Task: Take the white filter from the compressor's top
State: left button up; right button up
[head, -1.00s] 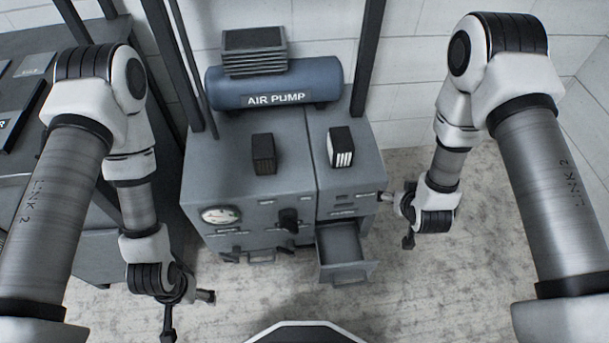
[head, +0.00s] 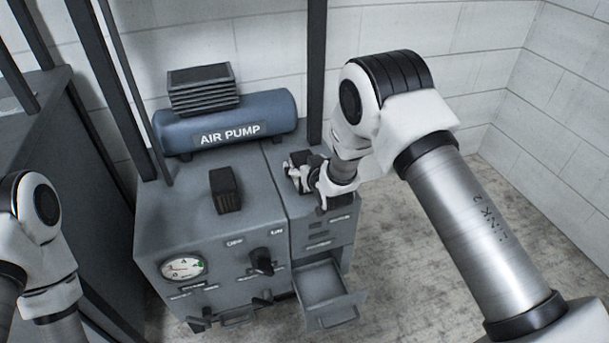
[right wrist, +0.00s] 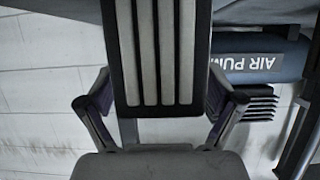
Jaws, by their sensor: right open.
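The white filter (right wrist: 155,50), a dark-framed block with white pleats, fills the upper middle of the right wrist view. In the head view it is mostly hidden behind my right gripper (head: 303,172) on the right part of the compressor's top (head: 270,185). In the right wrist view my right gripper (right wrist: 160,105) is open, with one finger on each side of the filter's lower end. I cannot tell whether the fingers touch it. My left gripper is out of view; only part of the left arm shows at the left edge of the head view.
A dark filter block (head: 226,190) stands left of my right gripper on the cabinet top. The blue air pump tank (head: 228,118) lies behind. An open drawer (head: 325,290) juts from the front. Dark posts (head: 317,70) rise at the back.

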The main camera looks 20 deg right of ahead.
jog(key=shift+r, duration=0.1)
jog(key=c, duration=1.3)
jog(key=shift+r, duration=0.1)
